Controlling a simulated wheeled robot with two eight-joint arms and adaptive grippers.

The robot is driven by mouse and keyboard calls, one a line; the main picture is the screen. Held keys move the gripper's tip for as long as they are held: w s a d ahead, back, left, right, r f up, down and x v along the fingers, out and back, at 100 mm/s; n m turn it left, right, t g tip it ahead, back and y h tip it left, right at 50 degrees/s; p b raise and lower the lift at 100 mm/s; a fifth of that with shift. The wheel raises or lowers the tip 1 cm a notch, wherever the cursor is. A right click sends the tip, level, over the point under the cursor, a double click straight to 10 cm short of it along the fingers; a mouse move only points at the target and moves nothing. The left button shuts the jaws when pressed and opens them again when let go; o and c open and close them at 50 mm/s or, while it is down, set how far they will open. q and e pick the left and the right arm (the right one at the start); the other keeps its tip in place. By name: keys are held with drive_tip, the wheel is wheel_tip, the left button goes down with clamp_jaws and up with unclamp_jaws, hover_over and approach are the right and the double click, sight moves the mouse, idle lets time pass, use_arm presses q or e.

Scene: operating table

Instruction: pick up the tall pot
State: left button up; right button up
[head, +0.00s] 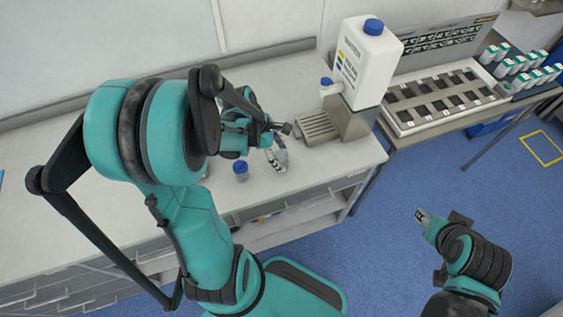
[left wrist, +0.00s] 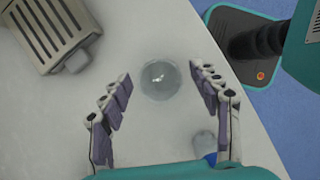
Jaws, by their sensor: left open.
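A clear, round pot (left wrist: 161,77), which looks like the tall pot, stands on the white worktop, seen from above in the left wrist view. My left gripper (left wrist: 160,85) is open, with its fingers on either side of the pot and a gap to each; they do not appear to touch it. In the head view my left gripper (head: 277,147) is above the worktop near its front edge, and the pot is partly hidden by the fingers. My right gripper (head: 422,215) is out over the blue floor, away from the worktop; its jaw state is unclear.
A small blue-capped pot (head: 241,171) stands close to the left gripper; it also shows beside a finger in the left wrist view (left wrist: 205,143). A dispenser with a white canister (head: 366,65) and slatted tray (head: 317,128) stands behind. A slotted rack (head: 440,97) is farther right.

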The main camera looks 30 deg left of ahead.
use_arm(q)
drive_tip(key=shift+d+f, duration=0.2)
drive_tip(key=shift+f, duration=0.25)
drive_tip(key=shift+c, duration=0.2)
drive_tip(key=c, duration=1.2)
drive_tip(key=shift+r, duration=0.1)
